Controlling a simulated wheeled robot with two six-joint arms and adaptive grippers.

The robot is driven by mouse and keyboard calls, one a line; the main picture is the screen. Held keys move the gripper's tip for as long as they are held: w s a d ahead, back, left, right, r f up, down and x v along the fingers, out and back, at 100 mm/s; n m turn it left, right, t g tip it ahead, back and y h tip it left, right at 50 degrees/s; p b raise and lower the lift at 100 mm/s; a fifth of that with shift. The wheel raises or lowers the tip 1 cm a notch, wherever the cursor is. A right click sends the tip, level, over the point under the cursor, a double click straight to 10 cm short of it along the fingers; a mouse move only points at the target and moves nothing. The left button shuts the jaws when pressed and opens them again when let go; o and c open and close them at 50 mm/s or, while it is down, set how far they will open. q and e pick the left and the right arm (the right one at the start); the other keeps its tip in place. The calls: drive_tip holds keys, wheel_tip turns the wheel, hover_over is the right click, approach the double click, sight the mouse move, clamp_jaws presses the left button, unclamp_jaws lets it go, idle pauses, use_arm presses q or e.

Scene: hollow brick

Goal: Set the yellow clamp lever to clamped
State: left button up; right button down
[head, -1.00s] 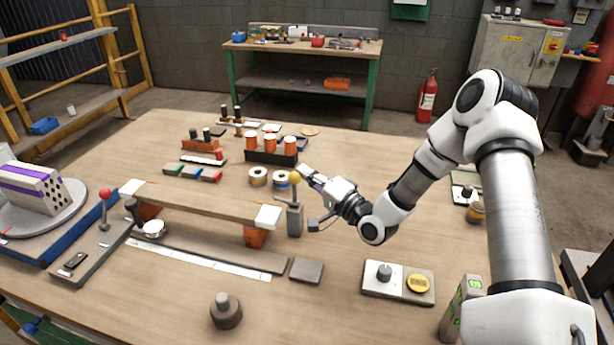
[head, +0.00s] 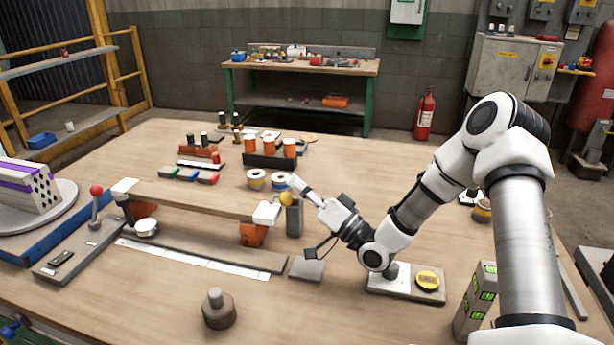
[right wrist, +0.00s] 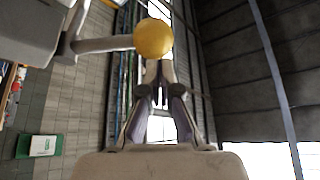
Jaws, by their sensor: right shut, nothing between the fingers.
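The yellow ball knob (head: 286,199) of the clamp lever sits low beside the top of its grey post (head: 294,220), close to the white-capped right end of the wooden plank (head: 200,198). In the right wrist view the yellow knob (right wrist: 152,38) is just beyond my fingertips, with its light grey rod running left to a grey block (right wrist: 30,30). My right gripper (head: 298,184) is shut and empty, just above and right of the knob; its closed fingers (right wrist: 158,78) show in the wrist view. I cannot tell whether they touch the knob. My left gripper is out of view.
A red-knobbed lever (head: 96,190) stands at the left end of the plank. Tape rolls (head: 257,179) and a black tray (head: 270,160) with orange cylinders lie behind the post. A panel with a yellow button (head: 428,281) is below my right forearm.

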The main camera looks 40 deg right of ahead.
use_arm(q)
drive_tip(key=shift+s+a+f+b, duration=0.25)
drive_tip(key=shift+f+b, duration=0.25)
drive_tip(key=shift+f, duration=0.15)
use_arm(e)
drive_tip(key=shift+s+a+f, duration=0.4)
drive_tip(key=shift+a+f, duration=0.05)
drive_tip(key=shift+f, duration=0.1)
drive_tip(key=shift+s+a+f, duration=0.1)
drive_tip(key=shift+f, duration=0.05)
wheel_tip(320, 180, up, 4)
drive_tip(key=d+p, duration=0.2)
drive_tip(key=p, duration=0.1)
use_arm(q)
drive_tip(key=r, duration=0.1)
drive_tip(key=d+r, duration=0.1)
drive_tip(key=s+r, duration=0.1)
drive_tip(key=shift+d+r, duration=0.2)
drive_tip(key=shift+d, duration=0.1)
use_arm(e)
drive_tip(key=w+d+f+v, duration=0.1)
drive_tip(key=v, duration=0.8)
drive_tip(key=shift+s, duration=0.25)
drive_tip(key=shift+f, duration=0.1)
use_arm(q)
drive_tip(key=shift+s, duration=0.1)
use_arm(e)
drive_tip(key=shift+d, duration=0.1)
